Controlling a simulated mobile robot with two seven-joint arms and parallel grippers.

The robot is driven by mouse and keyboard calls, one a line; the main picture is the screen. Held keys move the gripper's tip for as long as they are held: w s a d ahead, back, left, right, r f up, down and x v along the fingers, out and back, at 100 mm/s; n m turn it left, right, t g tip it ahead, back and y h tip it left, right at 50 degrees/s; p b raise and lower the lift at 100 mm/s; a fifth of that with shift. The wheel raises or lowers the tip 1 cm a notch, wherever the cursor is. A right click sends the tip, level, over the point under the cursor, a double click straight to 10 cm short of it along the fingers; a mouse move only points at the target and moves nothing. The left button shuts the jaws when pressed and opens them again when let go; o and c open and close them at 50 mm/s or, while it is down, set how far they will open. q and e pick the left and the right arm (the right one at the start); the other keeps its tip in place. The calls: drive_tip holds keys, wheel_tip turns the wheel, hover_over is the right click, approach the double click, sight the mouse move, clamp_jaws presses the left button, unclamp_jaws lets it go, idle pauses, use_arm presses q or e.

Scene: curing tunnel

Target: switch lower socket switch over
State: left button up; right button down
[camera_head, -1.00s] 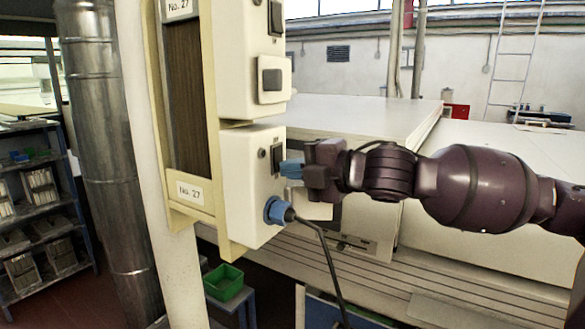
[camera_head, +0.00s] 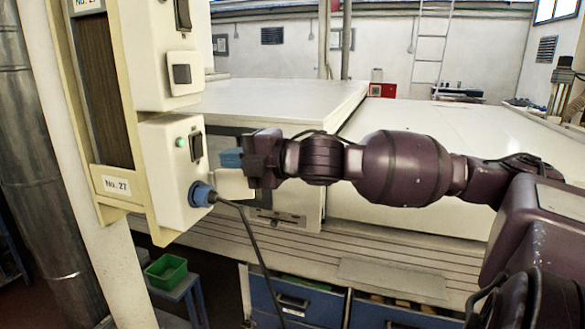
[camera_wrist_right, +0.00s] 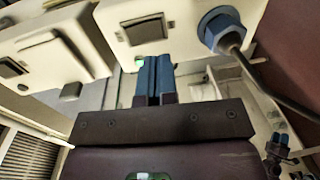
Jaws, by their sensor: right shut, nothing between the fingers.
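The lower socket box (camera_head: 172,205) is cream-coloured and mounted on a post panel. Its dark rocker switch (camera_head: 196,147) is on the side face, and a small lamp (camera_head: 180,142) beside it glows green. A blue plug (camera_head: 203,193) with a black cable sits in the socket below. My right gripper (camera_head: 229,158) has blue fingers, shut and empty, a short gap to the right of the switch. In the right wrist view, the shut fingers (camera_wrist_right: 154,58) point toward the switch (camera_wrist_right: 145,28), with the blue plug (camera_wrist_right: 222,27) to the right.
An upper box (camera_head: 160,50) with its own switch (camera_head: 181,74) sits just above. The black cable (camera_head: 254,255) hangs down below my right gripper. A large white machine (camera_head: 290,100) stands behind the arm. A green bin (camera_head: 166,271) is low at the left.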

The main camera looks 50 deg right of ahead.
use_arm(q)
drive_tip(key=shift+t, duration=0.3)
drive_tip(key=r+p, duration=0.1)
drive_tip(key=w+r+p, duration=0.1)
drive_tip(key=r, duration=0.1)
drive_tip(key=r+p, duration=0.1)
drive_tip(key=shift+w+r, duration=0.25)
drive_tip(key=shift+w, duration=0.1)
use_arm(e)
drive_tip(key=f+v, duration=0.2)
drive_tip(key=v, duration=0.6)
drive_tip(key=shift+s+d, duration=0.25)
drive_tip(key=shift+s, duration=0.15)
use_arm(q)
drive_tip(key=shift+w, duration=0.1)
